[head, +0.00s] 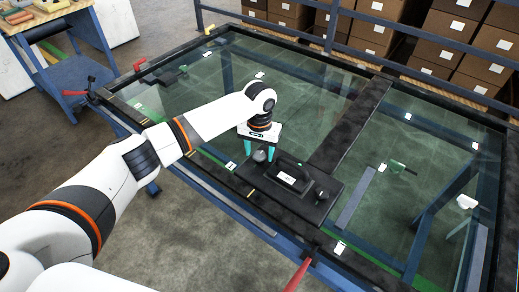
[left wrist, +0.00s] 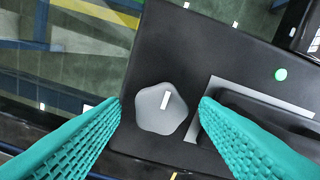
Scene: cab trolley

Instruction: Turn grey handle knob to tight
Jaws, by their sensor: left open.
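The grey knob (left wrist: 160,112) is a lobed handle with a white pointer mark, seen from above in the left wrist view. The mark points up and slightly right. The knob also shows in the head view (head: 261,156), on the black lock plate (head: 247,178) of the glazed frame. My left gripper (head: 260,155) is open, with its teal fingers pointing down around the knob. In the left wrist view the fingertips lie on either side of it with gaps, not touching. My right gripper is not in view.
Beside the knob is a black raised grip (head: 291,175) on a light grey base. A red lever (head: 297,274) stands at the front edge. Glass panes surround the plate.

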